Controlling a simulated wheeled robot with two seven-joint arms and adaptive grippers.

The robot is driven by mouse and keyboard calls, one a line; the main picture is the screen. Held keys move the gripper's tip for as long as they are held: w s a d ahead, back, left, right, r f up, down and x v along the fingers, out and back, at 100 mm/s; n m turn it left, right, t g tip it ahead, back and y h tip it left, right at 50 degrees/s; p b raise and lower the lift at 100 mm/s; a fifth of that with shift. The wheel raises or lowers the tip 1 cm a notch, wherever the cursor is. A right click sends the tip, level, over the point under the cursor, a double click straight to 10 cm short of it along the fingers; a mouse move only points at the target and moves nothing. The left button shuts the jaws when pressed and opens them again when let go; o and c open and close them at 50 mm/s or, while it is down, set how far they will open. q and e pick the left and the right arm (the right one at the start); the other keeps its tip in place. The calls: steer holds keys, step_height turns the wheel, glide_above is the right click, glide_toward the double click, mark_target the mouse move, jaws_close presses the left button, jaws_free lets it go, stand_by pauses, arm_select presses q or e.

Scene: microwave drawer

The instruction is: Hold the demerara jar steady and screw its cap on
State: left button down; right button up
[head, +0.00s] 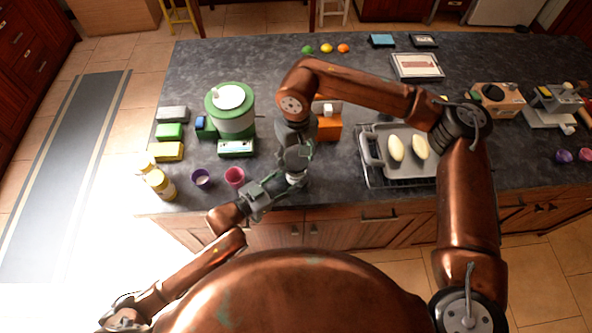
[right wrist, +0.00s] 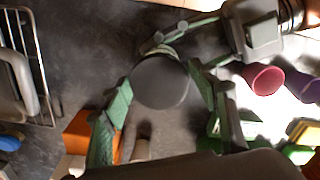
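The demerara jar (head: 294,178) is a small pale container near the counter's front edge, mostly hidden between my grippers. My left gripper (head: 285,183) reaches in from the left and is shut around the jar's side. My right gripper (head: 296,170) points down over the jar from above. In the right wrist view, the dark grey round cap (right wrist: 160,83) sits between my right fingertips, which appear to touch its sides. A pale strip of the jar (right wrist: 187,45) shows past the cap's edge. Whether the cap's thread is engaged cannot be seen.
A purple cup (head: 201,179) and a magenta cup (head: 235,177) stand left of the jar. A green-and-white canister (head: 231,113) stands behind them. An orange box (head: 328,125) is behind my right wrist. A grey tray (head: 372,148) on a rack lies to the right.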

steer(key=shift+a, duration=0.15)
steer(key=c, duration=0.9)
steer(key=shift+o, duration=0.2)
steer(key=m, duration=0.6)
steer(key=shift+m, duration=0.4)
steer(key=m, duration=1.1)
steer(key=shift+d+f+m, duration=0.15)
steer(key=shift+d+m, duration=0.25)
steer(key=o, duration=1.2)
steer(key=shift+a, duration=0.1)
steer(key=shift+a, duration=0.1)
